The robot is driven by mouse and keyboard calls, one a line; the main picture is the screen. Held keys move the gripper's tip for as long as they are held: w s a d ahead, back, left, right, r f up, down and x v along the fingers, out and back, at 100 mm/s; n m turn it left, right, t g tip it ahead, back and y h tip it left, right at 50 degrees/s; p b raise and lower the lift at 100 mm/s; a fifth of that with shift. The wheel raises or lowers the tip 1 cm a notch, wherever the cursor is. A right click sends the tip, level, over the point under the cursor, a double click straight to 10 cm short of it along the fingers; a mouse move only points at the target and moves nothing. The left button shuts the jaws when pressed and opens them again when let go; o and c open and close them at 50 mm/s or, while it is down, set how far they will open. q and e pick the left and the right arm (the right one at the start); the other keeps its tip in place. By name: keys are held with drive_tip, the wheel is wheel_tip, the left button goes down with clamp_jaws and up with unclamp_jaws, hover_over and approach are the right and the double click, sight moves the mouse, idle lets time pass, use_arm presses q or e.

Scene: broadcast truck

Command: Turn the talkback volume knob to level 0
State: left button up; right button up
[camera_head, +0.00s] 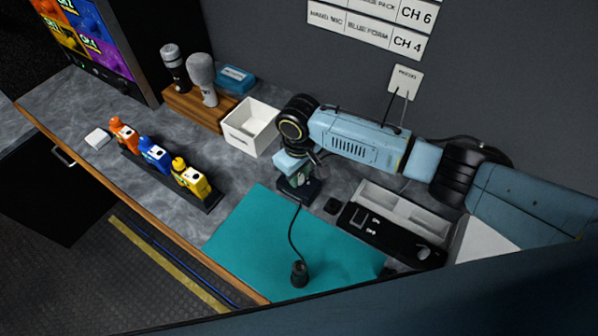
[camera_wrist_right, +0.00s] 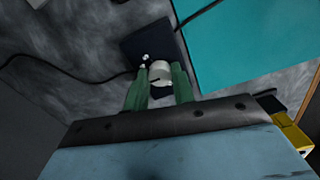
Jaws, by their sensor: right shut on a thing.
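The talkback box is a small dark unit (camera_head: 313,190) on the grey counter, beside the far edge of the teal mat. In the right wrist view the dark box (camera_wrist_right: 140,42) carries a pale, short cylindrical knob (camera_wrist_right: 160,71). My right gripper (camera_head: 297,183) reaches down over the box from the right. In the wrist view its two green fingers (camera_wrist_right: 160,86) are shut on the knob, one on each side. The knob's level mark and scale cannot be read, and in the head view the gripper hides the knob. My left gripper is not in view.
The teal mat (camera_head: 262,247) holds a small black corded device (camera_head: 299,275). A black control panel (camera_head: 388,236) lies right.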

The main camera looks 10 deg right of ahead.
drive_tip(key=shift+r, duration=0.1)
drive_tip(key=n+p, duration=0.2)
drive_tip(key=n, duration=0.1)
drive_tip(key=shift+n+p, duration=0.3)
drive_tip(key=shift+n, duration=0.1)
drive_tip(key=n+p, duration=0.1)
drive_tip(key=n, duration=0.1)
drive_tip(key=shift+n, duration=0.3)
drive_tip(key=n, duration=0.2)
drive_tip(key=shift+n+p, duration=0.3)
drive_tip(key=shift+n, duration=0.1)
drive_tip(key=n, duration=0.4)
drive_tip(key=shift+w+n, duration=0.1)
drive_tip(key=shift+n, duration=2.1)
drive_tip(key=o, duration=1)
